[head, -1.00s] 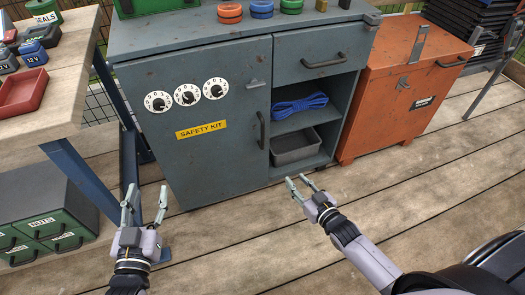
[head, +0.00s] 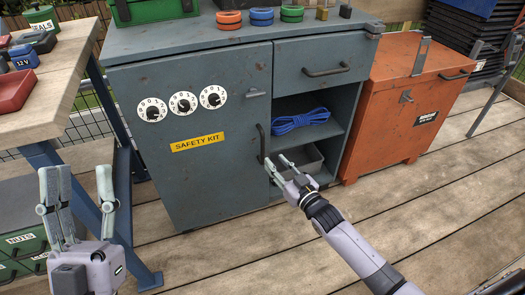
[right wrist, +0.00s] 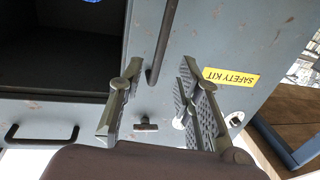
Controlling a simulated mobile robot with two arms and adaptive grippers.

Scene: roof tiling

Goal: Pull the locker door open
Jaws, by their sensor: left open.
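The grey-blue locker (head: 322,92) has its left door (head: 200,175), marked with a yellow SAFETY KIT label (head: 197,142), shut. The door's black upright bar handle (head: 261,143) is near its right edge. My right gripper (head: 277,162) is open beside the handle's lower end. In the right wrist view the handle (right wrist: 164,40) runs between the spread fingers of the right gripper (right wrist: 157,85); I cannot tell whether they touch it. My left gripper (head: 76,178) is open and empty, at the lower left before the workbench leg.
The locker's open shelves hold a blue rope (head: 300,121) and a grey bin (head: 305,160). An orange chest (head: 385,125) stands to the right. A wooden workbench (head: 60,110) with a blue leg stands at the left. The plank floor before the door is free.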

